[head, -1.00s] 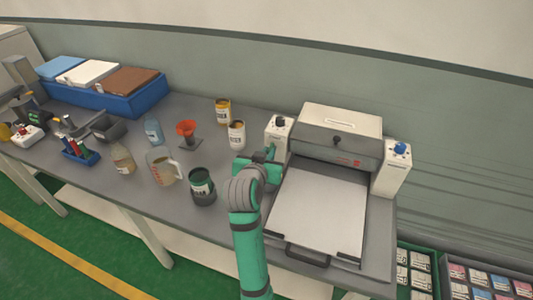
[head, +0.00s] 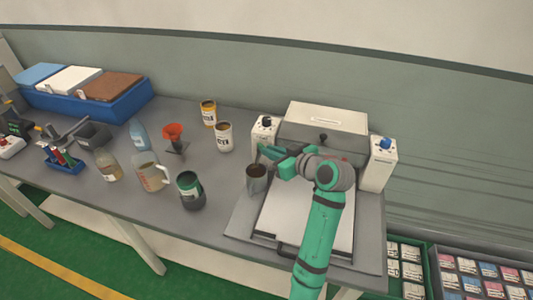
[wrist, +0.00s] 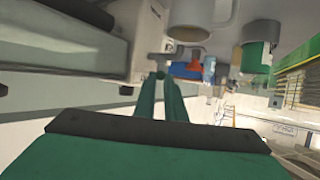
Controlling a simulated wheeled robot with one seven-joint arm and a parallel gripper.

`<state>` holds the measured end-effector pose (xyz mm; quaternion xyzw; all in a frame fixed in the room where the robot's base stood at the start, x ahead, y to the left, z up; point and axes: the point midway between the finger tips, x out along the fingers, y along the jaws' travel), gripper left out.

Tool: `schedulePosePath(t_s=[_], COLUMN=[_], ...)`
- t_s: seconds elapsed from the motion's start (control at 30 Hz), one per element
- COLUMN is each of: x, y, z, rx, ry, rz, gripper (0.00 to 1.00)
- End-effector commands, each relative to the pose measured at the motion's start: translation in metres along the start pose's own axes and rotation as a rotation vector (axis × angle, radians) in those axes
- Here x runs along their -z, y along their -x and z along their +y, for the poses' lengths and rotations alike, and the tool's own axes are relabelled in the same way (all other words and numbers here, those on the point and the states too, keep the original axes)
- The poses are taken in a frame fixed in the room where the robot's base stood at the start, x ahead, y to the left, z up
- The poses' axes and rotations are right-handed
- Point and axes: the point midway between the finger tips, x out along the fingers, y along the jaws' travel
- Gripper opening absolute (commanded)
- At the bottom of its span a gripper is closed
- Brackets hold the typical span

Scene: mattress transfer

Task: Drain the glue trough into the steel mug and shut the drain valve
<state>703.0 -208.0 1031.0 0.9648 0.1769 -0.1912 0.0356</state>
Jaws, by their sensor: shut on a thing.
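The steel mug (head: 256,180) stands upright at the left edge of the flat-bed machine (head: 310,215), with a brownish inside. It also shows large at the top of the wrist view (wrist: 203,28). My gripper (head: 265,152) is just behind and above the mug, at the machine's left end. In the wrist view my fingers (wrist: 168,88) are together on a small dark piece at their tips, apparently the drain valve handle (wrist: 160,74). The trough's inside and the valve body are hidden by my arm and the machine, so the handle's position cannot be told.
Bare table lies between jug and funnel.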

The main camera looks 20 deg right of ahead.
Motion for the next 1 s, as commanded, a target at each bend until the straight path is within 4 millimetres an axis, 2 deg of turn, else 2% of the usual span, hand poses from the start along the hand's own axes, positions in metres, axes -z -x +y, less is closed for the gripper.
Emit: schedulePosePath(t_s=[0.2,0.5,1.0], x=[0.002,0.002,0.003], y=[0.0,-0.005,-0.008], z=[0.015,0.024,0.028], rx=[0.175,0.36,0.46], ry=[0.07,0.146,0.189], rz=[0.001,0.0,-0.001], gripper=[0.0,0.0,0.0])
